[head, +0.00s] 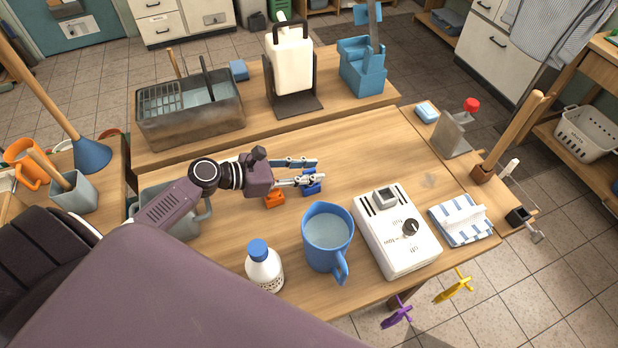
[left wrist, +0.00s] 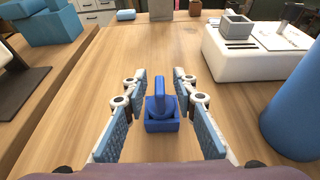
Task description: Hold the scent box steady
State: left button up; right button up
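The scent box seems to be the white box (head: 397,232) with a black dial, slots and a small grey square cup on top. It stands on the table right of the blue jug, and in the left wrist view the white box (left wrist: 262,50) is at the upper right. My left gripper (head: 317,172) is open, to the left of the white box and apart from it. In the left wrist view a small blue block with an upright tab (left wrist: 161,112) sits between the spread fingers, with no clear contact. My right gripper is not in view.
A blue jug of water (head: 328,238) and a white bottle (head: 264,268) stand in front. A small orange piece (head: 274,198) lies below my left gripper. A striped cloth (head: 461,220) is right of the white box. The table beyond the gripper is mostly clear.

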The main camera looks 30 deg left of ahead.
pick_arm(q)
grip_shut()
jog(key=shift+r, duration=0.15)
